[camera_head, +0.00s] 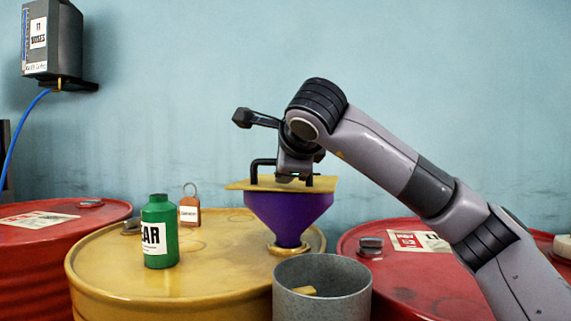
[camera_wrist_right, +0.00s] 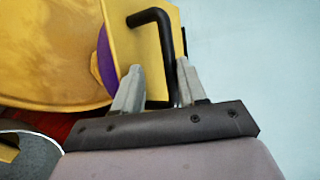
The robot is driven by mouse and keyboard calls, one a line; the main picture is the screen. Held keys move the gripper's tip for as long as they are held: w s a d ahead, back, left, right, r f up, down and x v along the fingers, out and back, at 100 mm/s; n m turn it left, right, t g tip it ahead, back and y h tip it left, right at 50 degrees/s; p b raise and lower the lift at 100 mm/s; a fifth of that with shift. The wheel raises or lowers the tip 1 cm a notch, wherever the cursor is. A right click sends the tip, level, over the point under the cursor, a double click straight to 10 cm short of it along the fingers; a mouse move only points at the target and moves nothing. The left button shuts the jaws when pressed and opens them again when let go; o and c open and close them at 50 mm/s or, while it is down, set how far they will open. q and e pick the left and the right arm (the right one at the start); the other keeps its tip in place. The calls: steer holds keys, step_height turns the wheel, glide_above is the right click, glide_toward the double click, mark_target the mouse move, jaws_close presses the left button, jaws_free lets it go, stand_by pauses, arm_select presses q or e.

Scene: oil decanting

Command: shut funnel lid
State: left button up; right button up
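The purple funnel (camera_head: 288,215) stands upright in the bung opening of the yellow drum (camera_head: 110,262). Its flat yellow lid (camera_head: 240,185) lies about level across the funnel's top, with a black bar handle (camera_head: 262,162) on it. My right gripper (camera_head: 290,177) is down at the handle, just above the lid. In the right wrist view, the two fingers of my right gripper (camera_wrist_right: 160,66) stand apart with the black handle (camera_wrist_right: 163,40) between them. A gap shows between the left finger and the handle; contact at the right finger is unclear. My left gripper is not in view.
A green bottle (camera_head: 160,238) and an orange tag (camera_head: 189,211) are on the yellow drum. A grey bin (camera_head: 322,285) stands in front. Red drums stand left (camera_head: 60,245) and right (camera_head: 410,275). A grey box (camera_head: 55,40) hangs on the wall, upper left.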

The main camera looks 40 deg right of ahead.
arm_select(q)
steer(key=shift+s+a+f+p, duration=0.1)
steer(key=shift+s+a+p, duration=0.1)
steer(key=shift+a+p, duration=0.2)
arm_select(e)
steer(key=v, duration=0.7)
